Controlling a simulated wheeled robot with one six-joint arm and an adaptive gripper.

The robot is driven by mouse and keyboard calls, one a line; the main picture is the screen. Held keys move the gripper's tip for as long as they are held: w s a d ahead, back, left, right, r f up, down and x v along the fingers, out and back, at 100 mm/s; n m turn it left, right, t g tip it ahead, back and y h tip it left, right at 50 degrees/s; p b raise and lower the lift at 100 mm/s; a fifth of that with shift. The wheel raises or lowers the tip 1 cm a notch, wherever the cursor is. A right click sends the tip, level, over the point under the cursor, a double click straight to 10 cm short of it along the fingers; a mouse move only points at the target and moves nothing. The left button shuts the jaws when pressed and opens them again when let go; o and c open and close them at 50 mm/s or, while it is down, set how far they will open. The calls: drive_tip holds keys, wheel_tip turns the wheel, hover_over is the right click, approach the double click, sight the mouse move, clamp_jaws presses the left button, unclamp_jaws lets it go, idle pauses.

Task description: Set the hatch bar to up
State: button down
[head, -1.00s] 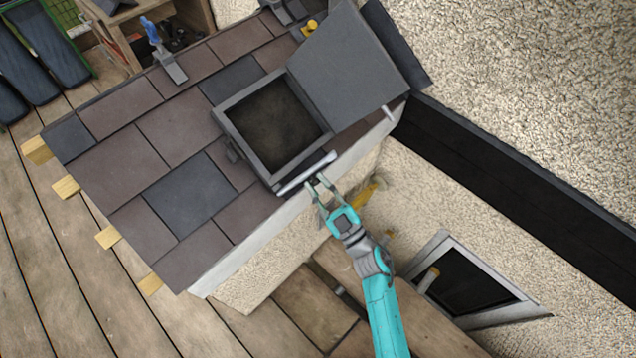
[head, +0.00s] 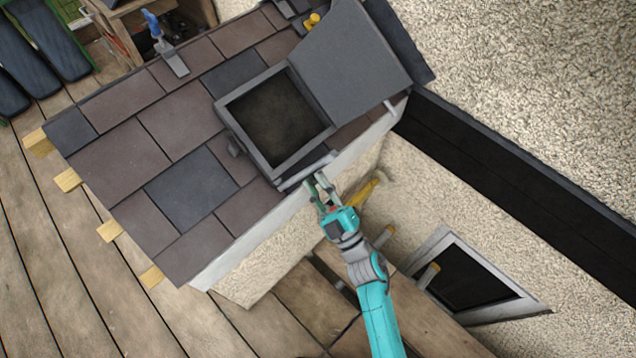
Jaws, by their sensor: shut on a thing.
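The roof hatch (head: 243,141) has a dark square opening in a grey frame, with its grey lid (head: 352,62) swung open to the upper right. The hatch bar (head: 292,182) is a thin pale metal bar along the frame's lower right edge, close to the frame. My gripper (head: 315,182) reaches it from below and is shut on the bar near its middle. The fingers hide part of the bar.
Brown and dark tiles (head: 192,188) cover the roof around the hatch. A blue-handled tool (head: 165,45) lies at the upper edge. A small window (head: 440,240) and rough wall are at right.

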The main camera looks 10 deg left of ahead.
drive_tip(key=c, duration=1)
unclamp_jaws()
drive_tip(key=shift+s, duration=0.1)
drive_tip(key=shift+v, duration=5.95)
